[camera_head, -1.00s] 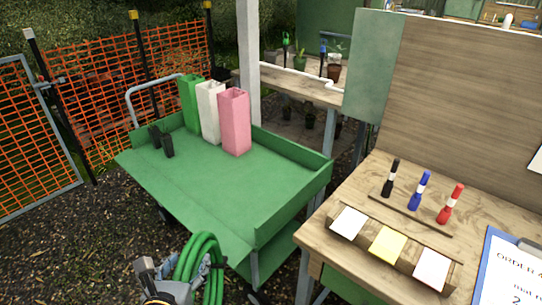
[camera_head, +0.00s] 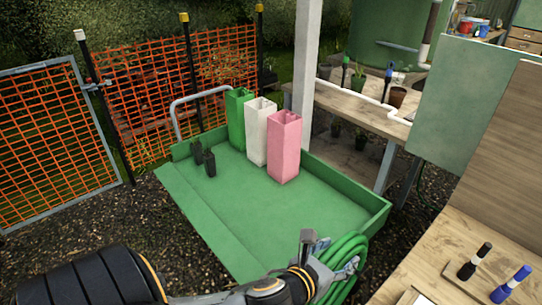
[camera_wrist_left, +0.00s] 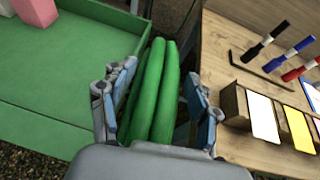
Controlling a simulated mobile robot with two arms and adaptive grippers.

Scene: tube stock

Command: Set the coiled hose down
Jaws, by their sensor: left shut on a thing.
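The coiled green hose (camera_head: 343,262) is held in my left gripper (camera_head: 328,262) at the bottom of the head view, in front of the near right corner of the green cart. In the left wrist view the hose (camera_wrist_left: 153,90) lies between the two fingers of the left gripper (camera_wrist_left: 155,105), which is shut on it. The hose's lower part is cut off by the frame edge in the head view. My right gripper is not in view.
The green cart (camera_head: 240,215) has a mostly clear bed. Green (camera_head: 238,120), white (camera_head: 259,132) and pink (camera_head: 284,147) square tubes and two small dark pots stand at its back. A wooden bench (camera_head: 450,270) with markers is at right; orange mesh fencing (camera_head: 40,145) is at left.

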